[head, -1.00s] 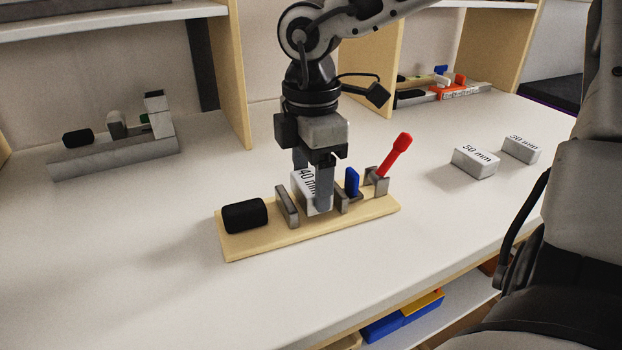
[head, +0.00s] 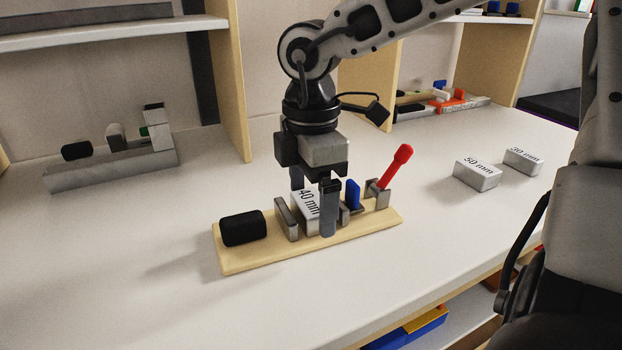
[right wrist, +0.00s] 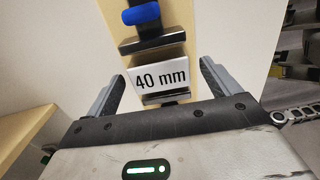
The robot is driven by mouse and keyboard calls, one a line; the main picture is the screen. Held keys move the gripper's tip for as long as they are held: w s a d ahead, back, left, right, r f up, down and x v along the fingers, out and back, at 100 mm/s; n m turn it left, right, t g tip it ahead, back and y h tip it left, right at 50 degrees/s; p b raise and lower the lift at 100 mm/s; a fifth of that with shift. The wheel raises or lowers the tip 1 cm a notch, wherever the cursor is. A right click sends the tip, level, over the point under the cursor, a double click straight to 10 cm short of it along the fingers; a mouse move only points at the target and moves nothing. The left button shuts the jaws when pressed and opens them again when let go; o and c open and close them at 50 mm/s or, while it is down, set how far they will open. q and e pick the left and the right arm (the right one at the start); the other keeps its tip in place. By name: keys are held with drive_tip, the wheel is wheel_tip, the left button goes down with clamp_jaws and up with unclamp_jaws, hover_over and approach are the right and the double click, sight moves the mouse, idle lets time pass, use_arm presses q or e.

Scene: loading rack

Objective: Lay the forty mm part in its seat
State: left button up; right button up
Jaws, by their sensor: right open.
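The white 40 mm part (head: 303,206) sits on the wooden board (head: 275,260), between two upright metal plates, with its label facing up. It also shows in the right wrist view (right wrist: 158,78) between two dark bars. My right gripper (head: 313,212) is open, with one finger on the near side and one on the far side of the part. In the right wrist view its fingers (right wrist: 160,75) stand apart, with gaps on both sides of the part. The part's underside is hidden. My left gripper is out of view.
The board also carries a black cylinder (head: 243,228), a blue piece (head: 352,194) and a red-handled lever (head: 396,166). The 50 mm block (head: 477,173) and 30 mm block (head: 523,160) lie to the right. A grey fixture (head: 112,166) stands at the back left. The front left tabletop is clear.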

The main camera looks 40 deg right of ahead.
sight(312, 201)
wheel_tip(312, 201, up, 16)
drive_tip(key=p, duration=0.2)
idle(0.4)
